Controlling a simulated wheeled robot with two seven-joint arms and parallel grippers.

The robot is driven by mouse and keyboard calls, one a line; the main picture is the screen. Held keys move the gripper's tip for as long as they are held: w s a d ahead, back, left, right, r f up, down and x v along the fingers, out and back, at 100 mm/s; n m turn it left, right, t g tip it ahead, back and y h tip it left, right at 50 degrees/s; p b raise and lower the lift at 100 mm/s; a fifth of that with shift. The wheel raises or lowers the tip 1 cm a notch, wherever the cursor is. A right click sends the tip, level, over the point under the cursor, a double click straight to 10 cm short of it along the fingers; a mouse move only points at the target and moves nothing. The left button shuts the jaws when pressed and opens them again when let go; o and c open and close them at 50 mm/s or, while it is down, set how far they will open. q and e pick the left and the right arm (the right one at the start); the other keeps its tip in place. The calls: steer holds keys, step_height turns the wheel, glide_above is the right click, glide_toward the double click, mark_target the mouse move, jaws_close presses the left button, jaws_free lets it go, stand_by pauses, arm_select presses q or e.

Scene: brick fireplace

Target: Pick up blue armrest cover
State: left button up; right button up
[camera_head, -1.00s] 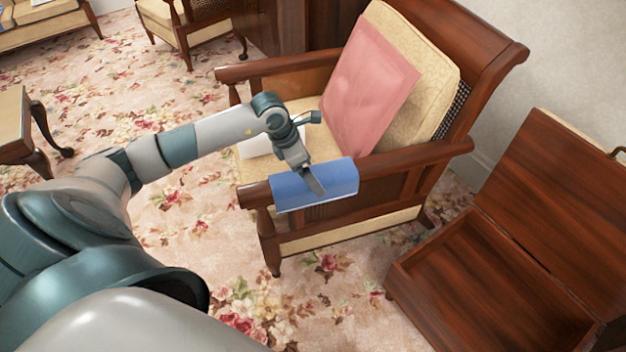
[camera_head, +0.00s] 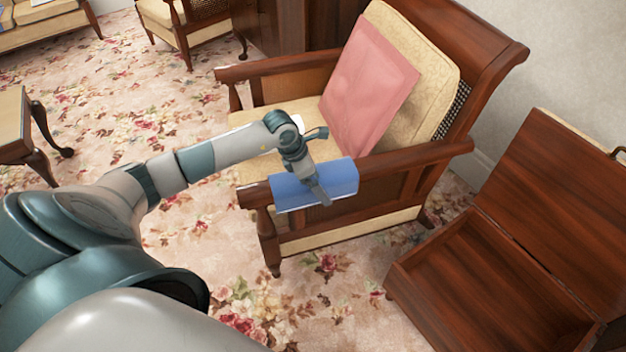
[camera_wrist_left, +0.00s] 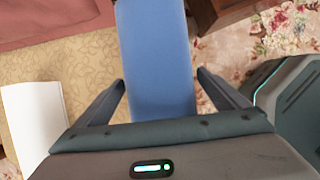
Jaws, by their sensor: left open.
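The blue armrest cover (camera_head: 341,176) lies draped over the near armrest of the wooden armchair in the head view. My left gripper (camera_head: 322,196) is over the cover, its fingers pointing down at it. In the left wrist view the cover (camera_wrist_left: 155,55) runs between the two open fingers of the left gripper (camera_wrist_left: 162,88), with a gap visible on each side. I cannot tell whether the fingers touch it. My right gripper is in neither view.
The armchair (camera_head: 400,158) holds a pink cushion (camera_head: 370,85). A white flat item (camera_wrist_left: 35,120) lies on the seat, mostly hidden in the head view. An open wooden chest (camera_head: 480,290) stands at the right. A small table (camera_head: 20,115) is at the left. Floral carpet is clear between.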

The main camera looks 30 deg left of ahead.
arm_select(q)
steer(key=shift+w+d+f, duration=0.1)
steer(key=shift+f, duration=0.25)
steer(key=shift+c, duration=0.4)
steer(key=c, duration=1.1)
step_height(320, 180, up, 18)
steer(key=shift+p, duration=0.3)
